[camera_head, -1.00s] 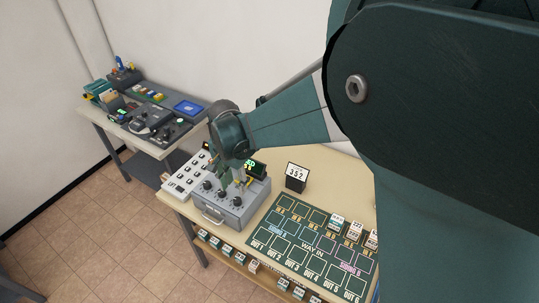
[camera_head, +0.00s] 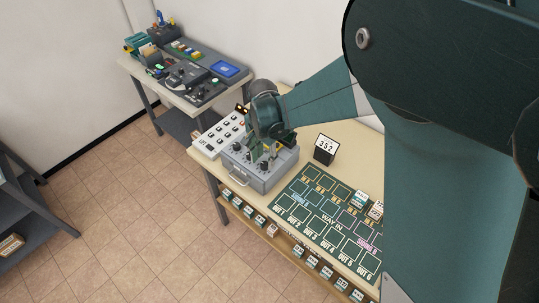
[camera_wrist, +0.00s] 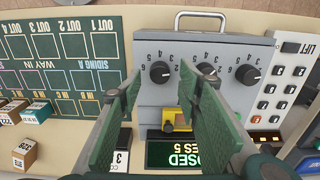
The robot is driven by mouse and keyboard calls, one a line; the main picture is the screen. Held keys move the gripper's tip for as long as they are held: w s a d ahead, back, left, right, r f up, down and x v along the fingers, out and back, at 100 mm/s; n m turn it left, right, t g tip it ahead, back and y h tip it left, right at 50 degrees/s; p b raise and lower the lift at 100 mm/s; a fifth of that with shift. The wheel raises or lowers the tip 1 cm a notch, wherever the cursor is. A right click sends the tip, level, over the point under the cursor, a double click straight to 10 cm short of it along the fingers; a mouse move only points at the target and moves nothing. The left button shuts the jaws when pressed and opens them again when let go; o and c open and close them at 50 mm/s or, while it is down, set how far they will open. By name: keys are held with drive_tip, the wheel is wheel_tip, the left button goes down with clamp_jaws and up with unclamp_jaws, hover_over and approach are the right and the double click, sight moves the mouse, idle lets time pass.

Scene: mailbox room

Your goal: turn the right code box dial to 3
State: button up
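The grey code box (camera_head: 259,176) stands on the table with three black dials in a row on its top. The right dial (camera_head: 264,166) in the head view is the leftmost dial (camera_wrist: 159,71) in the wrist view. The wrist view shows the box inverted. My gripper (camera_wrist: 159,76) is open and empty, its two green fingers apart on either side of that dial; contact cannot be told. The right finger partly covers the middle dial (camera_wrist: 206,69). The dial's setting is too small to read surely. My gripper (camera_head: 259,150) is above the box in the head view.
A card reading 352 (camera_head: 325,148) stands beside the box. A dark green track mat (camera_head: 322,217) lies on its right, a white keypad panel (camera_head: 223,133) on its left.

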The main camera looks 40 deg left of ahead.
sight(264, 166)
drive_tip(key=shift+f, duration=1.15)
drive_tip(key=shift+c, duration=0.2)
drive_tip(key=c, duration=0.9)
